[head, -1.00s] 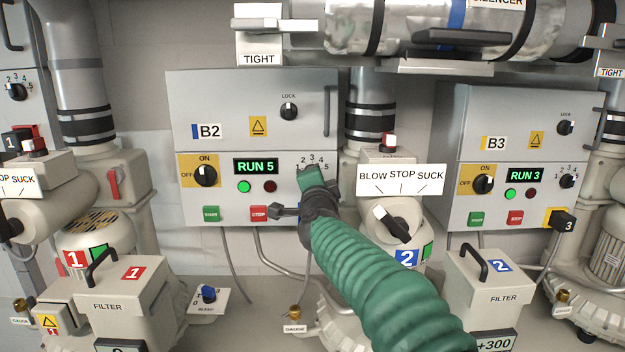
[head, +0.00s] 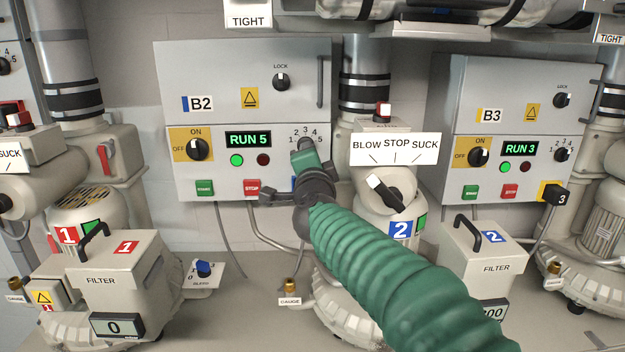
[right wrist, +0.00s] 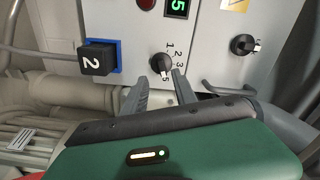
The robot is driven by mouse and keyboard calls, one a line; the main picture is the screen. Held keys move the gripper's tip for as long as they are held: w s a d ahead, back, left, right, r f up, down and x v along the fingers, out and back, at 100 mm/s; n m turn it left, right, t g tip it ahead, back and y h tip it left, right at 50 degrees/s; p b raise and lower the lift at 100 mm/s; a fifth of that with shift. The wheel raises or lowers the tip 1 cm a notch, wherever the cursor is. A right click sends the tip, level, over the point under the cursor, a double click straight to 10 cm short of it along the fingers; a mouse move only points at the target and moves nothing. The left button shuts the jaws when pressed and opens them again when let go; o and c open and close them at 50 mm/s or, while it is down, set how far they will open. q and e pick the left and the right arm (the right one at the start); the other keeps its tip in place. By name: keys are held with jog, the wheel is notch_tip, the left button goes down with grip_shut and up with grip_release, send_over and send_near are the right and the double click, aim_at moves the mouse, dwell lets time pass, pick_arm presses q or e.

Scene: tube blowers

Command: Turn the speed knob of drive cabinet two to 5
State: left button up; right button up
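Drive cabinet B2 (head: 225,100) is a grey box with a blue mark, and its green display (head: 248,139) reads RUN 5. Its black speed knob (head: 305,144) is partly hidden by my right gripper in the head view. In the right wrist view the knob (right wrist: 160,63) shows clearly, its white pointer towards the 5. My right gripper (right wrist: 157,86) is open, its two dark fingers apart just short of the knob, with nothing between them. My green right arm reaches in from the lower right. My left gripper is not in view.
The LOCK knob (head: 281,82) and yellow OFF/ON switch (head: 197,149) are on the same cabinet. A black plug marked 2 (right wrist: 97,58) sits beside the speed knob. Cabinet B3 (head: 515,90), reading RUN 3, is to the right. Blower two's selector (head: 385,193) is close to my right gripper.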

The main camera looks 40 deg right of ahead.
jog(key=b+v, duration=0.2)
jog(key=v, duration=1)
jog(key=shift+s+d, duration=0.1)
jog(key=shift+d, duration=0.05)
